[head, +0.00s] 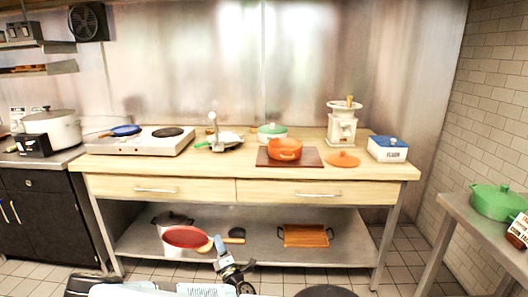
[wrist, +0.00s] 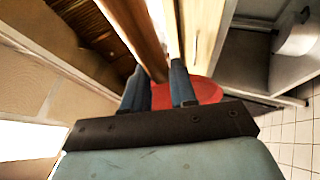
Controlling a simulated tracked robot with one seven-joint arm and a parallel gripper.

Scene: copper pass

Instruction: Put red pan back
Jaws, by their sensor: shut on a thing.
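My gripper (head: 218,248) is at the handle end, right of the pan. In the wrist view my gripper (wrist: 158,88) has its two blue-grey fingers on either side of the wooden handle (wrist: 140,35), shut on it. Part of the red pan (wrist: 205,88) shows beyond the fingers; the rest is hidden.
Above, the wooden counter (head: 220,165) carries a two-burner stove (head: 150,142) with a blue pan (head: 122,130), an orange pot (head: 284,148) and a flour box (head: 387,150). The left burner is covered.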

